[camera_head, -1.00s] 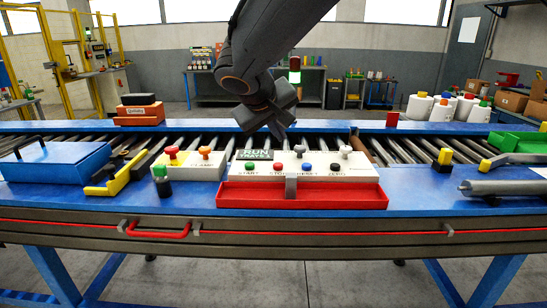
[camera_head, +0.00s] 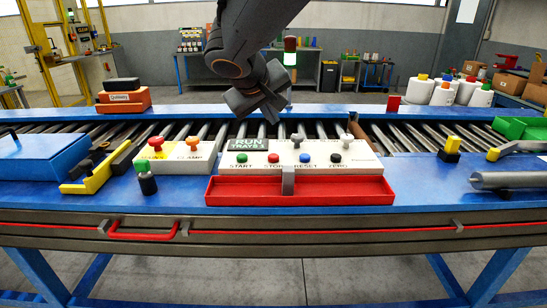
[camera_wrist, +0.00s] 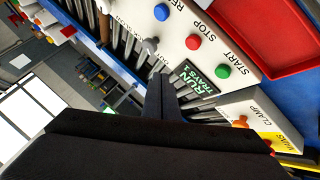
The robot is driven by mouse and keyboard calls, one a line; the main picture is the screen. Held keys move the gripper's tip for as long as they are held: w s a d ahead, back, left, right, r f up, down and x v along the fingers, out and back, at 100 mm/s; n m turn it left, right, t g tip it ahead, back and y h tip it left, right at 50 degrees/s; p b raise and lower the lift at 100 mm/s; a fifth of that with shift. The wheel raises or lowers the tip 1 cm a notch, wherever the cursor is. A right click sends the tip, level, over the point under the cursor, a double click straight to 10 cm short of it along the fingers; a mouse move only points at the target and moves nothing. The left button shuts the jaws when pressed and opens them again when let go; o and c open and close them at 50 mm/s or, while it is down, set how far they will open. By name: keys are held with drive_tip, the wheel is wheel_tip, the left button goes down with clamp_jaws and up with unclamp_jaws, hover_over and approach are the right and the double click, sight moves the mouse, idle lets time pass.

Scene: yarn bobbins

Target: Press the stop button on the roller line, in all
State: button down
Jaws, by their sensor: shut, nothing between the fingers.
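The white control panel (camera_head: 355,157) stands on the blue roller line. Its red STOP button (camera_head: 273,158) sits between the green START button (camera_head: 241,158) and the blue RESET button (camera_head: 305,158). In the wrist view the STOP button (camera_wrist: 193,42) is uncovered, and the START button (camera_wrist: 222,72) is beside it. The green display (camera_head: 258,143) reads RUN TRAYS and a number. My gripper (camera_head: 243,116) hangs above the rollers behind the display. Its dark fingers (camera_wrist: 160,80) are shut with nothing between them, apart from the buttons.
A black ZERO button (camera_head: 335,158) and grey toggles stand on the panel. A red tray (camera_head: 340,190) lies in front. A box with red and orange mushroom knobs (camera_head: 156,143) is to the left. A signal lamp (camera_head: 290,58) stands behind.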

drive_tip(key=b, duration=0.2)
hover_over(272, 158)
wheel_tip(272, 158, down, 5)
drive_tip(key=shift+f+b, duration=1.2)
drive_tip(key=shift+b, duration=0.35)
drive_tip(key=shift+f+b, duration=0.95)
drive_tip(key=shift+b, duration=0.35)
idle(1.6)
drive_tip(key=shift+r, duration=0.1)
drive_tip(key=shift+r+p, duration=0.5)
drive_tip(key=shift+r, duration=0.35)
drive_tip(key=shift+r, duration=0.1)
drive_tip(key=shift+r+p, duration=1.5)
drive_tip(key=shift+r, duration=0.9)
